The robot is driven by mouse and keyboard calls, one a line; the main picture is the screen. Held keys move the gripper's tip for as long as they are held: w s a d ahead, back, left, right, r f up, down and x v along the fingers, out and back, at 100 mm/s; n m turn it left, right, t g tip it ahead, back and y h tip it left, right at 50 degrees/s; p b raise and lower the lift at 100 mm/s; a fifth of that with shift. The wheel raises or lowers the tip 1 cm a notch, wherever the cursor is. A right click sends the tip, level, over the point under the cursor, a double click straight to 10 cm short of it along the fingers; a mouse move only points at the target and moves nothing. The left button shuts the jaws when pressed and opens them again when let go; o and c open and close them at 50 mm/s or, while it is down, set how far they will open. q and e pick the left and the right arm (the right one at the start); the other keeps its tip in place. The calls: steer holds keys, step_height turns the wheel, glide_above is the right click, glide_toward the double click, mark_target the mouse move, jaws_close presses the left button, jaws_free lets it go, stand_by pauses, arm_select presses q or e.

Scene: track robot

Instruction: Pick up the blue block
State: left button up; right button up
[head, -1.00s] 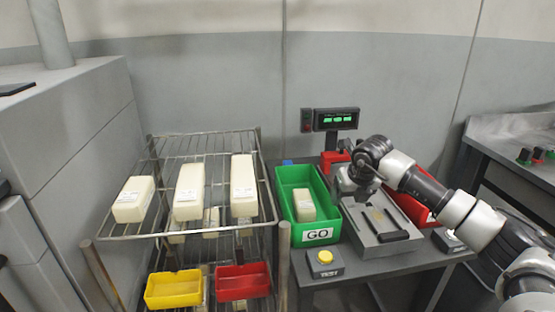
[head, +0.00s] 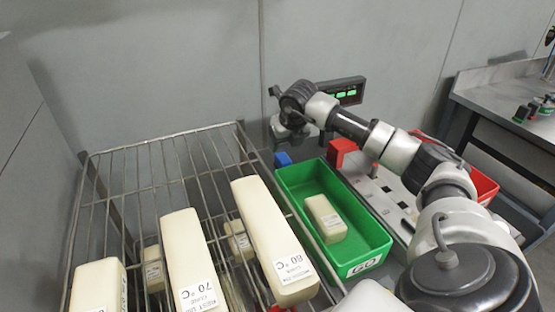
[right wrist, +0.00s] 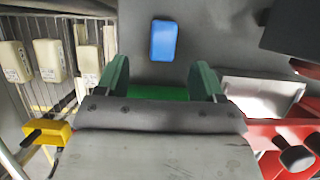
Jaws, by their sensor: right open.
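The blue block (head: 283,159) lies on the grey table behind the green bin's far left corner. It also shows in the right wrist view (right wrist: 163,41), lying on the grey surface ahead of the fingertips and roughly midway between them. My right gripper (head: 288,138) is open and empty, just above and behind the block in the head view. Its two dark green fingers show in the right wrist view (right wrist: 161,72), apart from the block. My left gripper is not in view.
The green bin (head: 375,236) holds a cream block (head: 325,218). A red block (head: 341,152) stands near the bin's far right corner. A wire rack (head: 150,143) with several cream blocks is at left. A display (head: 348,90) stands behind.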

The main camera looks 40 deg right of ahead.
mark_target(284, 158)
steer(key=x, duration=0.8)
steer(key=shift+s+d+f+p, duration=0.1)
steer(key=shift+s+f+p, duration=0.25)
steer(key=shift+f+p, duration=0.05)
steer(key=shift+r, duration=0.1)
steer(key=c, duration=0.9)
steer(key=shift+c, duration=0.2)
steer(key=shift+r, duration=0.1)
step_height(284, 158, up, 18)
steer(key=shift+b, duration=0.3)
steer(key=o, duration=0.4)
steer(key=c, duration=0.3)
